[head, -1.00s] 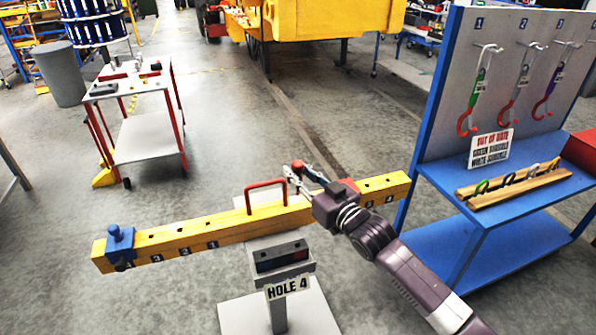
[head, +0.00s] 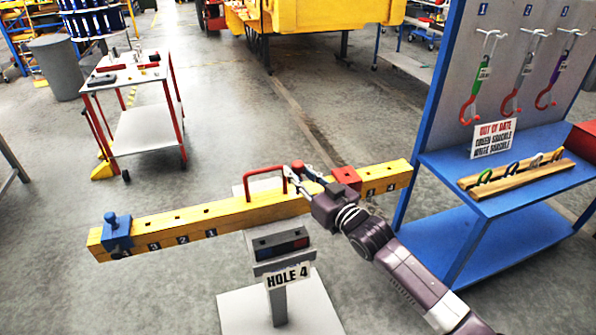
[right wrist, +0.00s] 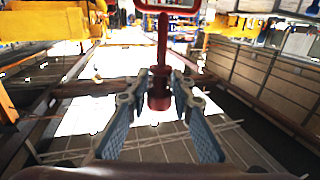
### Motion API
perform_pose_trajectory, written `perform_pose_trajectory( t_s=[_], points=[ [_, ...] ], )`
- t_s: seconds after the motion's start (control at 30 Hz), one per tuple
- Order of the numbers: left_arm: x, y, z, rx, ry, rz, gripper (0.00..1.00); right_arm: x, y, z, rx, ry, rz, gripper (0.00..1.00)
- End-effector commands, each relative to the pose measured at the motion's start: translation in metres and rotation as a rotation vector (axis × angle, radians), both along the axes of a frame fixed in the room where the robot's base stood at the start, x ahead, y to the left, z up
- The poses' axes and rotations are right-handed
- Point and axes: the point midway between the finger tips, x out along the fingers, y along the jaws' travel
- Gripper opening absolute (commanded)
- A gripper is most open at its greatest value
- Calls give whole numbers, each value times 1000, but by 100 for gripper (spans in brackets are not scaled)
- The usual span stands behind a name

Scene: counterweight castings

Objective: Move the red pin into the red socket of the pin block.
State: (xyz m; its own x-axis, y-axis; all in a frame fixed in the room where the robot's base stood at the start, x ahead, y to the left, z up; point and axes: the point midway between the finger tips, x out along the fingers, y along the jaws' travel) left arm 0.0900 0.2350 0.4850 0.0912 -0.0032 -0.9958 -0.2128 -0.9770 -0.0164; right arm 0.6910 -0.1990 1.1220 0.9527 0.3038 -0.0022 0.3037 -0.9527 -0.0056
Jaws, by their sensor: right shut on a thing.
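My right gripper (head: 298,176) is shut on the red pin (head: 298,166). In the head view the pin's round head shows between the fingertips, near the yellow beam's red handle. In the right wrist view the pin (right wrist: 160,95) stands between both fingers (right wrist: 157,98), its thin shaft running up in the picture. The pin block (head: 281,245) is a dark box on a grey post, with a blue part at left and a red socket part (head: 300,243) at right. It stands below and left of the gripper in the picture. My left gripper is not in view.
A yellow beam (head: 225,220) with numbered holes crosses the view. It carries a red handle (head: 264,171), a blue clamp with a blue knob (head: 116,232) at left and a red block (head: 346,178) at right. A blue shelf (head: 435,165) stands at right; a cart (head: 125,75) stands behind left.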

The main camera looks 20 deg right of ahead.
Motion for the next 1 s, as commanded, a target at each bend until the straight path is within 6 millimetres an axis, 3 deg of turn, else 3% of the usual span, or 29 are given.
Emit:
perform_pose_trajectory(
  t_s=[1.0],
  points=[
    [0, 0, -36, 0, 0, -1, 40, 0, 0, -53, 0, -1, 0, 0]
  ],
)
